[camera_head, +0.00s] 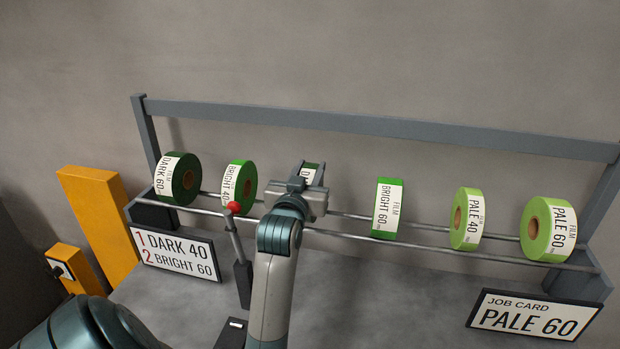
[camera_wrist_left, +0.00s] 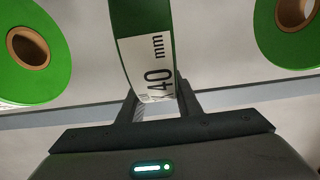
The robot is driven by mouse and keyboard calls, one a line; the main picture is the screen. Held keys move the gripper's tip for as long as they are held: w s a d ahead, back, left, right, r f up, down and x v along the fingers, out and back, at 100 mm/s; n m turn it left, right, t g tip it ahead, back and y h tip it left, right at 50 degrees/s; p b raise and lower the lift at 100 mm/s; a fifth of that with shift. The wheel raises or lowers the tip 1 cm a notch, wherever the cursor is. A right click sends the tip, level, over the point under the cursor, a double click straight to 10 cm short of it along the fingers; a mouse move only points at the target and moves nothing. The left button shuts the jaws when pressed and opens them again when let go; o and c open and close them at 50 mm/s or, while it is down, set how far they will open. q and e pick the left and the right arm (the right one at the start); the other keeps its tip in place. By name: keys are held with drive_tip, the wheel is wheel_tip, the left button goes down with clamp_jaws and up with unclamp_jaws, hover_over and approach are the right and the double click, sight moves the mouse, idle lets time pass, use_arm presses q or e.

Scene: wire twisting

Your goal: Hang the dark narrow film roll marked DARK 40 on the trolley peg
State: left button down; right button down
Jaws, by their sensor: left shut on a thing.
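My left gripper (camera_head: 306,178) is at the rack, shut on a dark green narrow roll (camera_head: 311,168). The arm and gripper hide most of this roll in the head view, and only a "D" shows on its label. In the left wrist view the roll (camera_wrist_left: 141,20) stands between the fingers (camera_wrist_left: 157,100), and its white label reads "40 mm". It is in line with the other rolls; whether it still touches the rails is hidden. I cannot make out a trolley peg in either view. My right gripper is not in view.
Rolls DARK 60 (camera_head: 181,180) and BRIGHT 40 (camera_head: 239,184) stand left; BRIGHT 60 (camera_head: 388,208), PALE 40 (camera_head: 467,218) and PALE 60 (camera_head: 549,229) right. A red-knobbed lever (camera_head: 236,240) rises close left of my arm. Signs (camera_head: 175,252) (camera_head: 533,315) stand in front. An orange post (camera_head: 98,225) is left.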

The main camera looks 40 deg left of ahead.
use_arm(q)
wheel_tip(320, 180, up, 3)
drive_tip(key=shift+f+b, duration=0.1)
drive_tip(key=shift+b, duration=0.2)
drive_tip(key=w+d+r+b, duration=0.2)
drive_tip(key=d+r, duration=0.4)
drive_tip(key=d, duration=0.5)
drive_tip(key=shift+w+d+r, duration=0.15)
drive_tip(key=shift+w+r, duration=0.25)
drive_tip(key=shift+w, duration=0.15)
